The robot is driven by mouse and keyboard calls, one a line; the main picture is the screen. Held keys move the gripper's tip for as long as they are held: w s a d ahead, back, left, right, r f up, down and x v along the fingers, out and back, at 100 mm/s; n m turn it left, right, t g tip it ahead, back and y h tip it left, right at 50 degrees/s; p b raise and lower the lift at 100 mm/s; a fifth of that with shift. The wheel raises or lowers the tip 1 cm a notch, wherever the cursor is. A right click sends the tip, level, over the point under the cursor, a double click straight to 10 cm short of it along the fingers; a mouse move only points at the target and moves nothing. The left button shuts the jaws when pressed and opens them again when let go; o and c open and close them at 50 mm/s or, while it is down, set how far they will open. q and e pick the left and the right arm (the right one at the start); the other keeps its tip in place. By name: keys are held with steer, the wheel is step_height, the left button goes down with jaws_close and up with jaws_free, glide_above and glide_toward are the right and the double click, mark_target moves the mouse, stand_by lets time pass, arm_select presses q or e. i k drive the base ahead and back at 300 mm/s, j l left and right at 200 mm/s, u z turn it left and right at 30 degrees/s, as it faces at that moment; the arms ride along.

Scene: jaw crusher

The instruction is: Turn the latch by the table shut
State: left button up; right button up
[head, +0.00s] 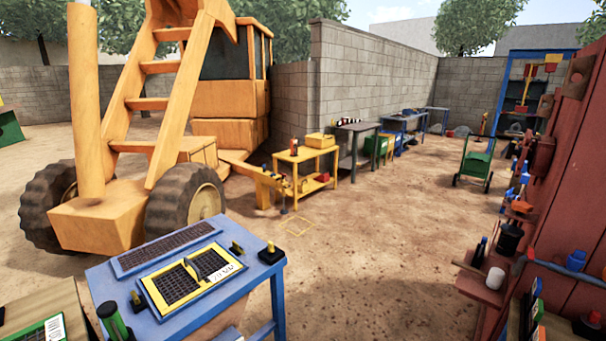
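Neither of my grippers is in view. A blue table (178,325) stands at the front left. On it lies a yellow-framed grid panel (152,290) with a dark handle standing on its mesh. Small black upright pieces, one at the panel's far right (237,248) and one at its left (137,301), could be latches. A black block with a yellow knob (270,253) sits on the table's right corner. I cannot tell which of these is the latch, or whether it is turned open or shut.
A large yellow loader (180,160) stands behind the table. A yellow workbench (305,172) and a green cart (474,165) are farther back. A red wall (570,200) with shelves and tools lines the right. Bare ground (370,250) lies open in the middle.

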mark_target(135, 296)
steer(key=u, duration=1.35)
